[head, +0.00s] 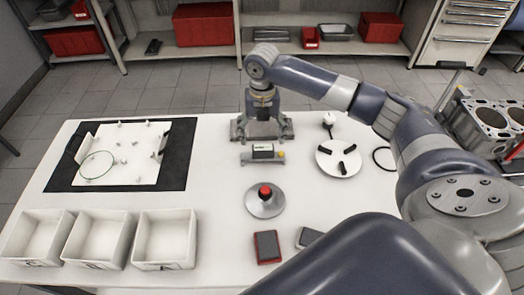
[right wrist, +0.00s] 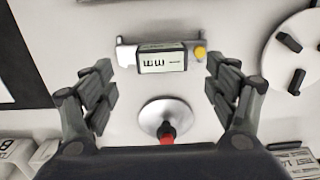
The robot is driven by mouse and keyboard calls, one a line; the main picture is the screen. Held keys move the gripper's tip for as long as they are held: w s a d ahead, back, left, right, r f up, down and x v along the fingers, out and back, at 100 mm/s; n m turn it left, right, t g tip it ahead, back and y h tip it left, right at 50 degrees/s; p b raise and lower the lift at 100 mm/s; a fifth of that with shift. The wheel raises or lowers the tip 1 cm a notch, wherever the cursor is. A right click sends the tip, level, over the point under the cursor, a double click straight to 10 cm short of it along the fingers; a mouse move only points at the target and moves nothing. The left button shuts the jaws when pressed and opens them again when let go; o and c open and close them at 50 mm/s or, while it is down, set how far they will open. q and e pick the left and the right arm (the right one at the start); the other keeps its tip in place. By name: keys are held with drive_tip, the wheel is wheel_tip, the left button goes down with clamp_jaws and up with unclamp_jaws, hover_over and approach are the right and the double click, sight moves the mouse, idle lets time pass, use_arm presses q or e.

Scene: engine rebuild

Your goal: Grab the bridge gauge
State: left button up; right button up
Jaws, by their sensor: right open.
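The bridge gauge (head: 263,153) is a small grey bar with a boxy digital display, lying on the white table. In the right wrist view the gauge (right wrist: 162,58) shows its lit display and a yellow round button at its right end. My right gripper (head: 262,130) is open and empty, pointing down just behind the gauge in the head view. In the right wrist view its fingers (right wrist: 160,88) are spread wide, with the gauge ahead between their lines, not touched. My left gripper is not in view.
A round metal base with a red knob (head: 265,196) stands in front of the gauge. A white disc with black pads (head: 338,158) is to its right. Several white bins (head: 165,262) and a black-edged tray (head: 60,178) fill the left. An engine block (head: 490,120) stands far right.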

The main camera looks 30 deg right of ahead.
sight(263, 147)
drive_tip(key=shift+f, duration=0.7)
wheel_tip(263, 147, down, 4)
drive_tip(key=shift+s+d+r+p, duration=0.1)
drive_tip(key=shift+r+p, duration=0.1)
drive_tip(key=shift+p, duration=0.45)
drive_tip(key=shift+f, duration=0.5)
drive_tip(key=c, duration=1.4)
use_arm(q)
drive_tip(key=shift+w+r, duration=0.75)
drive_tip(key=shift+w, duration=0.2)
use_arm(e)
drive_tip(key=shift+c, duration=0.2)
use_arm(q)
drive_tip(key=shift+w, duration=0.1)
